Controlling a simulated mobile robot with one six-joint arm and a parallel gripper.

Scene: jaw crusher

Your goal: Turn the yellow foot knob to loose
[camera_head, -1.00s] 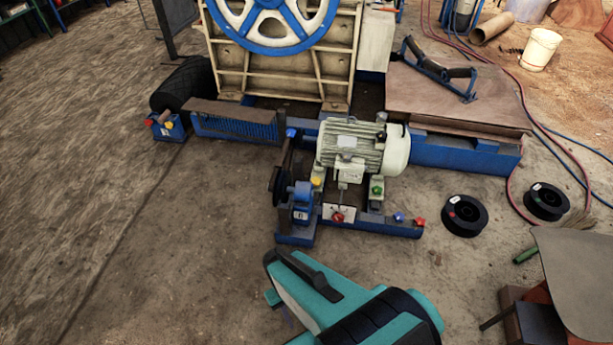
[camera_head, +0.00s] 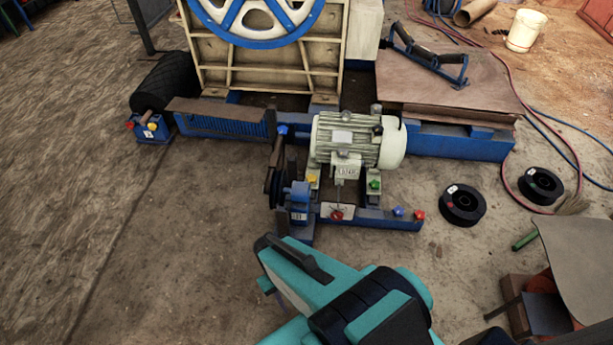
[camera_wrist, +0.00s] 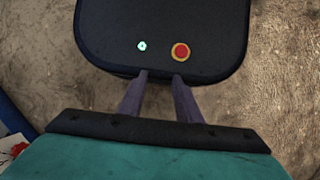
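The yellow foot knob (camera_head: 311,179) is small and sits at the left foot of the cream electric motor (camera_head: 345,139), in the head view. A green knob (camera_head: 375,183) sits at the motor's right foot. The yellow knob's marking and setting are too small to read. My gripper (camera_wrist: 160,75) shows in the wrist view with its two dark fingers apart and nothing between them. It points down, well away from the knob. My teal arm fills the lower middle of the head view, in front of the motor stand; the fingers are hidden there.
A blue base rail (camera_head: 375,218) carries a red and a blue knob at its right end. A blue device (camera_head: 299,200) and a dark wheel stand left of the motor. Two black reels (camera_head: 462,204) lie at right. Floor at left is clear.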

